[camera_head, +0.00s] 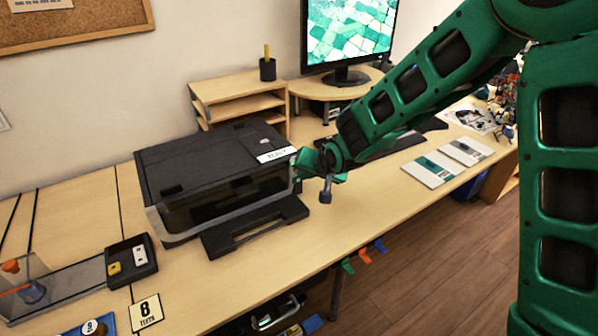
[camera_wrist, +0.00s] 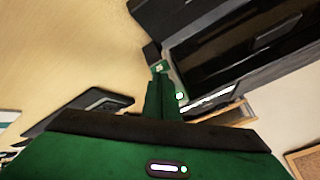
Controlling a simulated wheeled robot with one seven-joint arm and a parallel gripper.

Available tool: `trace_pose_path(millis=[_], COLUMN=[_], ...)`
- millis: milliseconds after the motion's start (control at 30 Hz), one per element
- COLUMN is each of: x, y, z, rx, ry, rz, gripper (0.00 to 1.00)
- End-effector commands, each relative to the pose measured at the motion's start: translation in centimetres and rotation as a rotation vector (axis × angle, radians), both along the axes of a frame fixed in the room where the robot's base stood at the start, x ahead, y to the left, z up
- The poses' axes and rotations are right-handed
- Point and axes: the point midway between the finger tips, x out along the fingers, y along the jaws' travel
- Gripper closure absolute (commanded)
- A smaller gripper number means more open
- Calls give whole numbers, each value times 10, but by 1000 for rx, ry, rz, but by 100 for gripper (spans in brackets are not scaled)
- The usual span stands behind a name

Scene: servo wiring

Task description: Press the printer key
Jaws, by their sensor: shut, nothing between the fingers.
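The black printer (camera_head: 215,165) stands on the wooden desk, with a white label strip (camera_head: 277,154) on its top near the right edge and an output tray (camera_head: 255,228) out in front. Its dark body also fills the upper right of the wrist view (camera_wrist: 220,25). My green gripper (camera_head: 300,164) is shut and empty, close to the printer's right front corner; it also shows in the wrist view (camera_wrist: 160,68). Whether the fingertips touch the printer cannot be told. I cannot make out the key clearly; the gripper and wrist may cover it.
A wooden shelf (camera_head: 240,97) and a monitor (camera_head: 348,35) stand behind. Booklets (camera_head: 434,168) lie to the right. The desk front between the printer and booklets is clear.

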Motion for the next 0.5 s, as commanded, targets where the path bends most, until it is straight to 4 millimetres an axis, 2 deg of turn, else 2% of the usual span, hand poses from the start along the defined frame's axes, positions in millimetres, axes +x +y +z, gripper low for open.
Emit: trace_pose_path(millis=[500], x=[-10], y=[-7], z=[0], rx=[0], ry=[1], rz=[0], gripper=[100])
